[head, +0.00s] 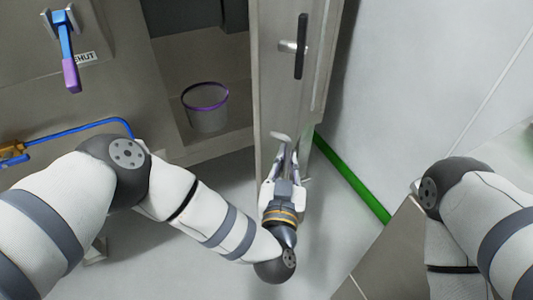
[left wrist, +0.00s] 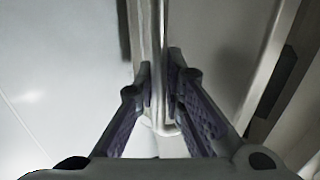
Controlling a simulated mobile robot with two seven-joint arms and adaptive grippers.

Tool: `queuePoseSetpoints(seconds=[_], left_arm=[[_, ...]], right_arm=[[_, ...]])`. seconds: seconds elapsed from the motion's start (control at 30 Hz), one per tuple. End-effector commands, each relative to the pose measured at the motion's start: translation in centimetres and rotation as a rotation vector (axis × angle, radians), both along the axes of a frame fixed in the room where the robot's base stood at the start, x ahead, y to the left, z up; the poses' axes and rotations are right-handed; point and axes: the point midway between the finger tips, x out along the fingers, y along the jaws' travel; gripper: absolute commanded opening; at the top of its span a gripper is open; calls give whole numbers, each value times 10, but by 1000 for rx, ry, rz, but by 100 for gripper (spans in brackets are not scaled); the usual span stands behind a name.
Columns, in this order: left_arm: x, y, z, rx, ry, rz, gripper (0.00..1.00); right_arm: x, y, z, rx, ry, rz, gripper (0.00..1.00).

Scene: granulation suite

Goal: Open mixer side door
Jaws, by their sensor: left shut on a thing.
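The mixer side door (head: 275,65) is a tall grey panel that stands swung open in the head view, with the mixer's inside showing to its left. A black upright handle (head: 301,46) on a metal mount sits on its upper part. My left gripper (head: 287,150) is at the lower part of the door.
A clear bucket with a purple rim (head: 207,112) stands inside the opening. A lever with a purple grip (head: 70,75) and a blue pipe (head: 80,128) are on the left. A green strip (head: 350,178) runs along the wall base at right. Light floor (head: 150,262) is clear below.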

Motion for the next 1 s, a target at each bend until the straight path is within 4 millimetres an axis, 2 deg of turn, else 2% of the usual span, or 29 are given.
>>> queuePoseSetpoints(seconds=[0.1, 0.23, 0.7, 0.73, 0.77, 1.0], left_arm=[[-4, -16, -1, 1, 0, -1, 0], [-6, -26, 0, 0, 0, -1, 0], [-7, -30, 0, 1, 1, 0, 0], [-7, -30, 0, 1, 1, 0, 14], [-7, -30, 0, 1, 1, 0, 19], [-6, -30, 0, 0, 0, 0, 19]], right_arm=[[-1, 0, -2, 0, 4, 0, 40], [-2, 0, -2, 0, 5, 0, 40], [-2, 0, -3, -1, 6, 0, 40], [-2, 0, -2, 0, 6, 0, 40], [-2, 0, -2, 0, 6, 0, 40], [-2, 0, -3, -1, 6, 0, 40]])
